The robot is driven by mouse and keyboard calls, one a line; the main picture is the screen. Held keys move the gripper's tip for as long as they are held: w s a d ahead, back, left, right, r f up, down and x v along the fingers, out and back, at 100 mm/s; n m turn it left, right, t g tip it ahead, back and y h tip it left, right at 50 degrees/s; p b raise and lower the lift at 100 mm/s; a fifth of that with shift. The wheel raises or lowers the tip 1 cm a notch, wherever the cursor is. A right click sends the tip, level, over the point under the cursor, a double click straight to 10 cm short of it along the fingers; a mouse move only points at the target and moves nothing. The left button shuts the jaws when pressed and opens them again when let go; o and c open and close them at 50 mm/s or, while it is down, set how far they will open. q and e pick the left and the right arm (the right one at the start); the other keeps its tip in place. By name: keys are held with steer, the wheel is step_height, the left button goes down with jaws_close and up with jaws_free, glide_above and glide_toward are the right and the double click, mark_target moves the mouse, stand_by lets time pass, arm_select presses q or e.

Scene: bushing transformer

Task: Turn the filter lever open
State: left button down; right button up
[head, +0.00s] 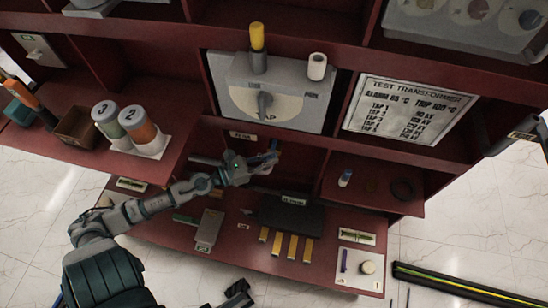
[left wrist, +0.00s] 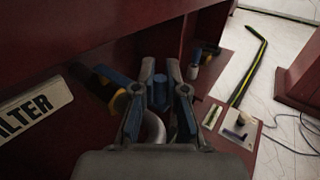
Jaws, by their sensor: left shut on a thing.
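My left gripper (head: 268,158) reaches into the lower bay of the dark red cabinet, under a small white label (head: 243,136). In the left wrist view its two fingers (left wrist: 158,100) are closed around a blue handle (left wrist: 160,91), which I take as the filter lever. The lever's lower part is hidden by the fingers. A grey curved pipe (left wrist: 153,129) shows just below the handle. A white plate reading "LTER" (left wrist: 36,110) is on the cabinet at left.
A yellow ring and blue part (left wrist: 112,88) sit close left of the fingers. Below in the head view are a black box (head: 292,216) and yellow bars (head: 285,244). A dial panel (head: 268,95) is above. A striped bar (head: 460,285) lies on the floor.

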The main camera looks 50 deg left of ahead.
arm_select(q)
steer(key=shift+r, duration=0.15)
steer(key=shift+a, duration=0.15)
steer(key=c, duration=1.2)
jaws_free()
steer(key=shift+r, duration=0.1)
steer(key=shift+f, duration=0.2)
steer(key=shift+s, duration=0.1)
steer(key=v, duration=1.2)
